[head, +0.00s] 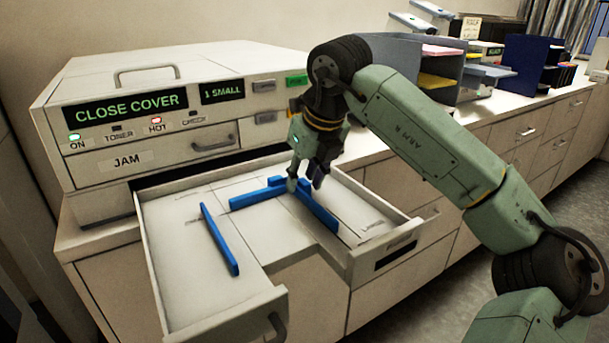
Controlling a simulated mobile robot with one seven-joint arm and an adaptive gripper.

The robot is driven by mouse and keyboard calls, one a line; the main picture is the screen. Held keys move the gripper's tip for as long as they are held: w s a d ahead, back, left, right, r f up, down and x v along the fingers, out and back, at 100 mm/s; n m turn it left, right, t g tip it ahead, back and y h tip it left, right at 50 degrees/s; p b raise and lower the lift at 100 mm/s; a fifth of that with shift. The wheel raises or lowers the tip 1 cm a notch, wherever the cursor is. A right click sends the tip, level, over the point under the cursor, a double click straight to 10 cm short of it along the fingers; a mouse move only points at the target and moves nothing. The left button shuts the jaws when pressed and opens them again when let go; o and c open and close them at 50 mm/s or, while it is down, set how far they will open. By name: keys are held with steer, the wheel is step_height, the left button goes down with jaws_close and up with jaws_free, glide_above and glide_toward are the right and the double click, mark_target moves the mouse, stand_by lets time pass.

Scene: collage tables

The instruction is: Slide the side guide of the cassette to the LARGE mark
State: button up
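The cassette (178,285) is a pale open tray pulled out below the printer. A long blue guide (219,238) stands alone on its left part. A second blue guide (256,196) runs across the back, with a small blue block (276,182) at its right end. A third blue guide (322,213) slants toward the front right. My gripper (305,186) points down at the back end of this third guide. Its fingers look apart, one on each side of the guide's end; whether they touch it I cannot tell. Marks on the tray floor are too small to read.
The printer (108,162) stands behind the cassette; its displays read "CLOSE COVER" and "1 SMALL". The cassette's raised walls surround the guides. Paper trays (408,58) and dark blue file holders (528,62) stand farther right on the counter. The tray floor between the guides is clear.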

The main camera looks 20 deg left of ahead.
jaws_close()
stand_by(0.6)
